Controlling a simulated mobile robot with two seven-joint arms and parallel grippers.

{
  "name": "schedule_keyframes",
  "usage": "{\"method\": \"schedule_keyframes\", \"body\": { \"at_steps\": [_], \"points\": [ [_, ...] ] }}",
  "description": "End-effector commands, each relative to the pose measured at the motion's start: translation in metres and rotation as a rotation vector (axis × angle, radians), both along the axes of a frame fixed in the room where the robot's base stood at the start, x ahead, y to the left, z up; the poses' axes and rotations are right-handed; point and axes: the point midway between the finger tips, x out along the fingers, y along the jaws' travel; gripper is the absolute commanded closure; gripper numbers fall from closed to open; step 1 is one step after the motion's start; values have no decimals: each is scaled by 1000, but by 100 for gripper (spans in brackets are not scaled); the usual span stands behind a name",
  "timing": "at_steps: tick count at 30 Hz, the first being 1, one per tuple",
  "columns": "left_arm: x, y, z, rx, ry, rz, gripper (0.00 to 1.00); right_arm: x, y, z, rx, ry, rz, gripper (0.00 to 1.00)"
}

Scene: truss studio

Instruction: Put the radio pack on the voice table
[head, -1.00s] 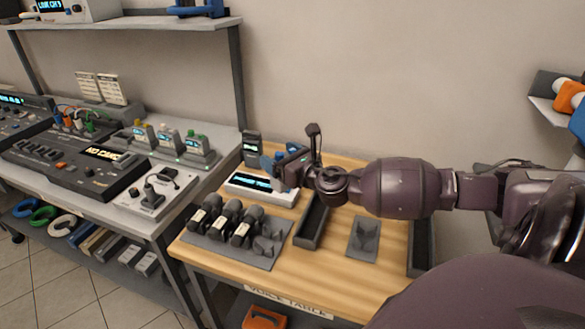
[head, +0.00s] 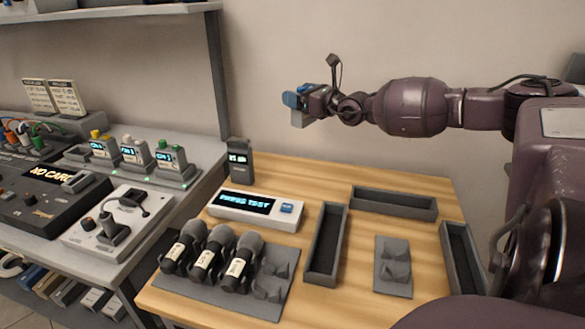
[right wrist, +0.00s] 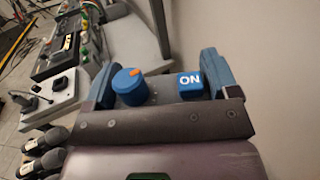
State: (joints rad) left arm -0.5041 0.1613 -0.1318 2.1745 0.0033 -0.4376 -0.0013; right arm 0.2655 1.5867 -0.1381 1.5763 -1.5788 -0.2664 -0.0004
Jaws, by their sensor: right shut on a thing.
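My right gripper (head: 297,104) is shut on a small grey pack (head: 299,119), held in the air above the back of the wooden voice table (head: 340,290). In the right wrist view the pack's end shows a blue knob (right wrist: 130,86) with an orange mark and a blue ON button (right wrist: 190,86), between the blue fingertips. I take this to be the radio pack. Most of its body is hidden by the gripper. It is clear of the tabletop. My left gripper is not in view.
On the table are a display unit (head: 257,208), an upright dark device (head: 240,162), a mat (head: 275,300) with several microphones, dark trays (head: 327,243) (head: 394,203) (head: 463,258) and a grey pad (head: 393,282). Bare wood shows between them. A mixer bench (head: 65,240) stands left.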

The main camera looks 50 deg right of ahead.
Motion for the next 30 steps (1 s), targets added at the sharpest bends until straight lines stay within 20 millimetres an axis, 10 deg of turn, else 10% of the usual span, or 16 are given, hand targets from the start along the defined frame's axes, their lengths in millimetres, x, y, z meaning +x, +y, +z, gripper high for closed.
{"method": "schedule_keyframes", "body": {
  "at_steps": [15,30],
  "points": [
    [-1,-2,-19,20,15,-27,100,0,1,-116,3,8,0,48],
    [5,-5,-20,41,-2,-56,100,0,1,-161,2,7,0,48]
  ]
}}
